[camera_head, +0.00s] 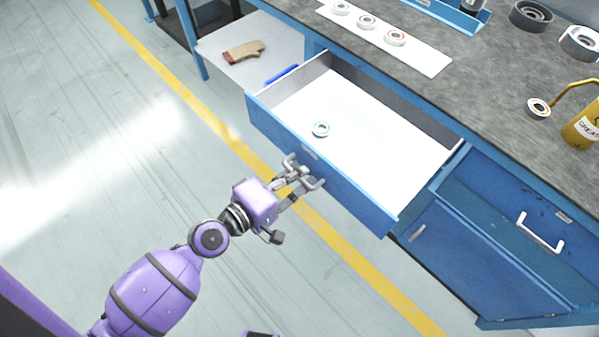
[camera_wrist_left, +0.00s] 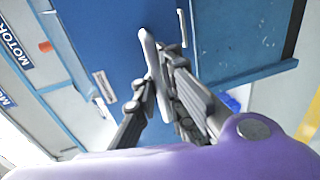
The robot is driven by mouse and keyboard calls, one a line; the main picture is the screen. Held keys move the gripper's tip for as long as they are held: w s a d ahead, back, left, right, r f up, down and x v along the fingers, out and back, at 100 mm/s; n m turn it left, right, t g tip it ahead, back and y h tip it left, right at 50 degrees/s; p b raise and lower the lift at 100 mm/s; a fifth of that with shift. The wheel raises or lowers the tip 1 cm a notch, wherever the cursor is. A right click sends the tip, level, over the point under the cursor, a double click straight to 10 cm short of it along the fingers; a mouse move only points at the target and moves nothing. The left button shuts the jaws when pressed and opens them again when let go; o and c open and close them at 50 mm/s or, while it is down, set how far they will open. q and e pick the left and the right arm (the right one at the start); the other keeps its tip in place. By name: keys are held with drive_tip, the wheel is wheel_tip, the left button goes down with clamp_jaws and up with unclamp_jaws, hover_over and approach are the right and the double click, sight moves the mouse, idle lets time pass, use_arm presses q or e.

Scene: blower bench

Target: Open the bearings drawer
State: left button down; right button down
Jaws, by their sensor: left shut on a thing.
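The blue drawer (camera_head: 380,211) stands pulled out from the bench, with a white floor inside. One small ring-shaped bearing (camera_head: 321,129) lies in it near the front panel. My left gripper (camera_head: 300,174) is at the drawer's front, shut on the pale handle. In the left wrist view the handle (camera_wrist_left: 149,50) runs between the fingers of my left gripper (camera_wrist_left: 158,95), against the blue front panel. My right gripper is not in view.
The grey bench top (camera_head: 475,95) holds a white strip (camera_head: 430,62) with several bearings, and a yellow grease can (camera_head: 583,128). A second blue drawer (camera_head: 500,215) is at the right. A low shelf (camera_head: 225,68) holds a glove (camera_head: 243,51). The floor in front is clear.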

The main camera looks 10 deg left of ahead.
use_arm(q)
drive_tip(key=c, duration=2.1)
unclamp_jaws()
drive_tip(key=shift+r, duration=0.1)
drive_tip(key=v, duration=1.2)
